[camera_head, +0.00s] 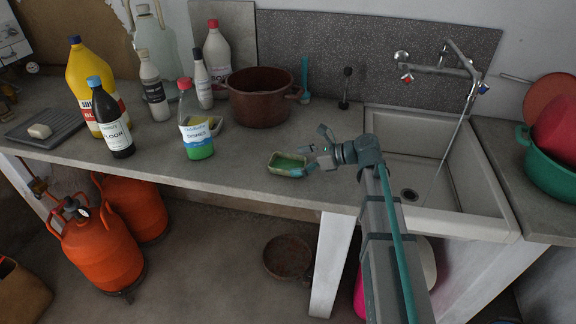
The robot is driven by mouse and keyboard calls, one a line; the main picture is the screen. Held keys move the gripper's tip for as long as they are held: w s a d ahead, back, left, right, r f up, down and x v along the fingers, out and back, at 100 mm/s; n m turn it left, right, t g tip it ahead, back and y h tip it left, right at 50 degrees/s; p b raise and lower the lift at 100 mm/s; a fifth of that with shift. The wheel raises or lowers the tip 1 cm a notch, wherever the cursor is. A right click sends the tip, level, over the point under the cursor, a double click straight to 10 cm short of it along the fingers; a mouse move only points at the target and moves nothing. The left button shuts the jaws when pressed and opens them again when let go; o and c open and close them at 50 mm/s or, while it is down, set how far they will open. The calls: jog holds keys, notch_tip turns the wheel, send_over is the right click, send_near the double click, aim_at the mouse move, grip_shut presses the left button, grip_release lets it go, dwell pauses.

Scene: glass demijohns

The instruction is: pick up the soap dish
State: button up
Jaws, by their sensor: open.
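A small pale dish with something green in it, which looks like the soap dish (288,172), sits on the grey counter near its front edge, left of the sink. My gripper (314,149) is just to the right of this dish. Its fingers are spread and point left, with nothing held between them. The lower finger is close to the dish's right end; I cannot tell whether it touches. My arm comes up from the bottom right, in front of the sink's left side.
A brown pot (262,98) stands behind the dish. A green-bottomed bottle (195,125) and several other bottles stand to the left. A sink (440,205) with a tap (440,66) lies to the right. A soap bar (39,131) lies at far left.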

aim_at(272, 159)
jog(key=x, duration=0.3)
jog(key=shift+w+a+f, duration=0.1)
jog(key=shift+a, duration=0.1)
jog(key=shift+c, duration=0.3)
jog(key=c, duration=1.1)
jog(key=shift+r, duration=0.2)
jog(key=shift+r, duration=0.95)
jog(key=s+r+b, duration=0.1)
jog(key=s+r, duration=0.9)
jog(key=s, duration=0.4)
jog(key=shift+a+r+b, duration=0.3)
jog(key=shift+r+b, duration=0.05)
jog(key=shift+b, duration=0.05)
